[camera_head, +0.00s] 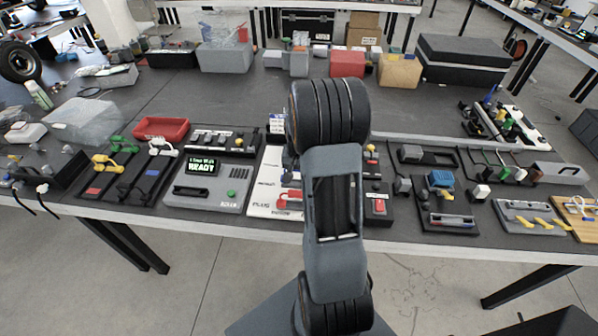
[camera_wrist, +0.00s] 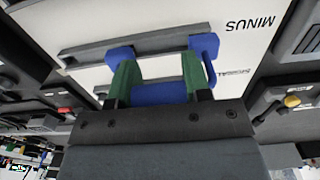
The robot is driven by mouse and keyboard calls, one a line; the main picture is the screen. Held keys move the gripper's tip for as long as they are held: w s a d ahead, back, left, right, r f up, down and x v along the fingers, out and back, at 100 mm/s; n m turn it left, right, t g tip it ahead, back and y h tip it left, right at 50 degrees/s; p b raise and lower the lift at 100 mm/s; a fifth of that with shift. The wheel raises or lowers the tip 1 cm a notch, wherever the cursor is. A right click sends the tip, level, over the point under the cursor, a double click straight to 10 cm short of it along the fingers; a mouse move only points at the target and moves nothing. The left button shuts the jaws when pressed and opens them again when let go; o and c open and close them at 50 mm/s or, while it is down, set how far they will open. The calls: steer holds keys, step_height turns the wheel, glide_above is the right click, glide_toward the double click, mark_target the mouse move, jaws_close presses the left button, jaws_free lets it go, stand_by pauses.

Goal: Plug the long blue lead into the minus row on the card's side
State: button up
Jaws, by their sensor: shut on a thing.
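In the wrist view my gripper (camera_wrist: 154,78) has green fingers, shut on the blue lead (camera_wrist: 160,94). The lead's blue middle lies between the fingers. One blue end (camera_wrist: 120,52) shows by the left finger and the other (camera_wrist: 204,46) by the right finger. The ends lie over or close to two grey socket rows, one (camera_wrist: 80,53) nearer the top of the picture. I cannot tell whether they are seated. The word MINUS is printed upside down on the white board (camera_wrist: 235,45). In the head view my arm hides the gripper and lead; the board (camera_head: 262,203) shows beside it.
A small blue and white card (camera_head: 278,123) stands behind the board. A red piece (camera_head: 291,196) lies on the board. A grey unit with a lit screen (camera_head: 205,183) is to the left. A black unit with a red switch (camera_head: 379,207) is close on the right.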

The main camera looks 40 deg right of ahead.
steer(key=shift+f+b, duration=0.6)
steer(key=shift+f, duration=0.3)
steer(key=o, duration=1)
steer(key=shift+r, duration=0.1)
step_height(320, 180, up, 14)
steer(key=shift+f, duration=0.1)
steer(key=s+a+n+t, duration=0.1)
steer(key=s+a+n, duration=0.2)
steer(key=a, duration=0.4)
steer(key=s+a+r+n+t, duration=0.1)
steer(key=s+a+n, duration=0.2)
steer(key=s+a, duration=0.2)
steer(key=s+a+r+n+t, duration=0.1)
steer(key=s+a+n, duration=0.2)
steer(key=a, duration=0.5)
steer(key=shift+s+a+r+t+p, duration=0.25)
steer(key=shift+s+a+t+p, duration=0.05)
steer(key=shift+s, duration=0.35)
